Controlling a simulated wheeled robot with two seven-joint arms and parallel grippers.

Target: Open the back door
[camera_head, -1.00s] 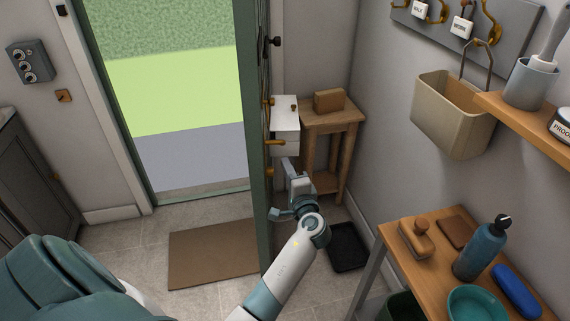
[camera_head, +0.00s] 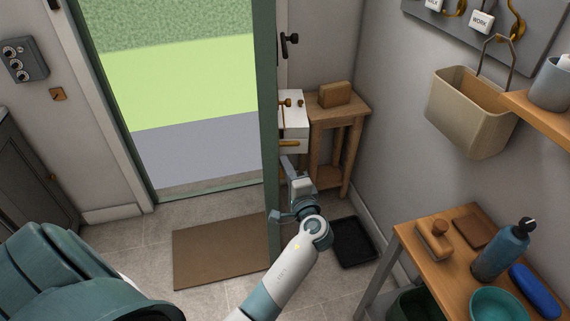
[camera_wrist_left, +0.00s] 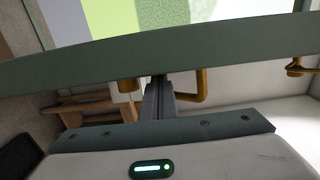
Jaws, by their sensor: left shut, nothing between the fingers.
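The green back door (camera_head: 268,150) stands open, swung into the room, and I see it nearly edge-on in the head view. In the left wrist view the door (camera_wrist_left: 100,68) crosses the picture as a green band. A brass lever handle (camera_wrist_left: 203,86) and a brass knob (camera_wrist_left: 128,86) show beside it. My left gripper (camera_head: 286,163) is shut and empty, close to the door on its right side. In the wrist view its fingertips (camera_wrist_left: 158,88) are between the knob and the lever; contact with the door cannot be told. My right gripper is not in view.
The doorway shows paving (camera_head: 200,155) and grass outside. A brown mat (camera_head: 222,252) lies left of the door. A wooden stand (camera_head: 335,108), a black tray (camera_head: 354,243) and a bench (camera_head: 415,262) with a bottle (camera_head: 501,250) stand to the right.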

